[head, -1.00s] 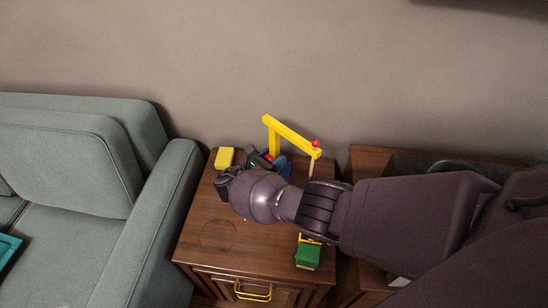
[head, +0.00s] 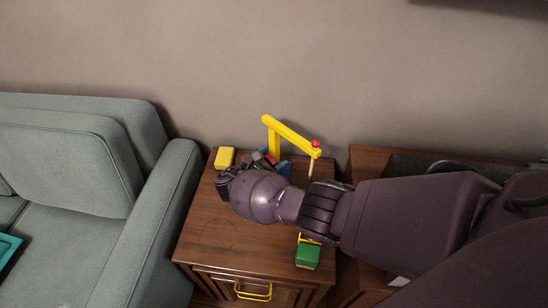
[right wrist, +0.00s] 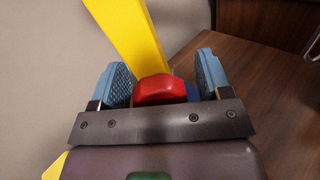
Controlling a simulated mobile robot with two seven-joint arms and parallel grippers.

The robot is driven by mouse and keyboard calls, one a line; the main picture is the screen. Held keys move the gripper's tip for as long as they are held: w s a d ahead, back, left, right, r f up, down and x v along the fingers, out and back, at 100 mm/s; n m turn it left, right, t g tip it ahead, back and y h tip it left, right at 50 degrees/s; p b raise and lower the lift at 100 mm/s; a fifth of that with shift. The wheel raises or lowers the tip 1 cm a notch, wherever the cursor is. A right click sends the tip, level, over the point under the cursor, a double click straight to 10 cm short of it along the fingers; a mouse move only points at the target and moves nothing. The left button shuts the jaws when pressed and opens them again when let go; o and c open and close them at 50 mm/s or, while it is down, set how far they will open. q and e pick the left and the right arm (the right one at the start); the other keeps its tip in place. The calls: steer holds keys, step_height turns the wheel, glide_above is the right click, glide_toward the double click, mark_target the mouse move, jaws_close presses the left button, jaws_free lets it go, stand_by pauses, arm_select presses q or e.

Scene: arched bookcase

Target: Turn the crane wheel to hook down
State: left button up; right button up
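The toy crane (head: 290,134) stands at the back right of the wooden cabinet top, with a yellow post, a yellow boom and a red knob at the boom's tip. A pale line hangs from the tip, and its lower end and any hook are hidden behind my right arm. The red crane wheel (right wrist: 160,90) is low by the yellow post, partly hidden in the head view. My right gripper (right wrist: 162,64) has its two blue fingers apart on either side of the wheel, with gaps showing. It also shows in the head view (head: 262,160). My left gripper is not in view.
A yellow block (head: 225,157) lies at the back left of the cabinet top (head: 205,230). A green block with a yellow handle (head: 307,256) is at the front right. A grey-green sofa (head: 150,220) stands close on the left. The wall is behind.

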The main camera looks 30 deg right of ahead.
steer(key=v, duration=0.9)
steer(key=shift+a+f, duration=0.1)
steer(key=shift+a, duration=0.25)
steer(key=shift+s+a, duration=0.2)
steer(key=shift+a, duration=0.35)
